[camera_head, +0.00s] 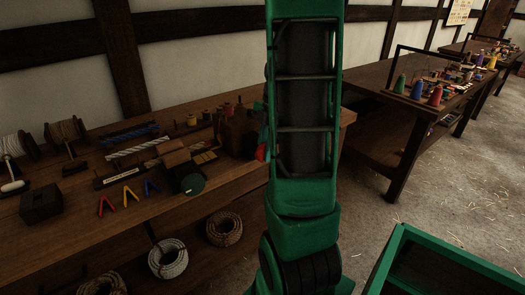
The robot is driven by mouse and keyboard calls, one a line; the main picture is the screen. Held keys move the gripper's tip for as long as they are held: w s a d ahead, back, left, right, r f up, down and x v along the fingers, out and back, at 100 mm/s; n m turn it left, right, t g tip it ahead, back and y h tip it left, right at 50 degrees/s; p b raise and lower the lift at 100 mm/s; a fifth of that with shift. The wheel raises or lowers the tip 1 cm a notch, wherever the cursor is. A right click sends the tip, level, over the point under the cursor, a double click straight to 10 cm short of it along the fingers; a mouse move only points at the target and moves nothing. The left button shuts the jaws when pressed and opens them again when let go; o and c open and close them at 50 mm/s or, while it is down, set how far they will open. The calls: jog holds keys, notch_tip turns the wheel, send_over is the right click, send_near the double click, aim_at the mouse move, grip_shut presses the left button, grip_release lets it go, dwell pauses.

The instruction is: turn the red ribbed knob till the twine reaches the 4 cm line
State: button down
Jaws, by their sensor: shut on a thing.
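A small red piece (261,152) shows at the left edge of my green arm, against the dark wooden box (236,133) at the right end of the near bench. It may be the red ribbed knob; its ribs are too small to make out. My arm covers whatever lies to its right. My gripper does not show; the arm stands in front of where it would be. The twine and the 4 cm line cannot be made out.
Rope coils (168,258) lie below. Another bench (362,78) with coloured cones stands at right. Straw-strewn floor (450,190) is open there.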

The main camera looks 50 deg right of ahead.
jog(key=shift+d+y, duration=0.1)
jog(key=shift+y, duration=0.4)
jog(key=c, duration=1.6)
grip_release()
jog(key=v, duration=1)
jog(key=shift+s+d+r, duration=0.1)
jog(key=shift+r, duration=0.2)
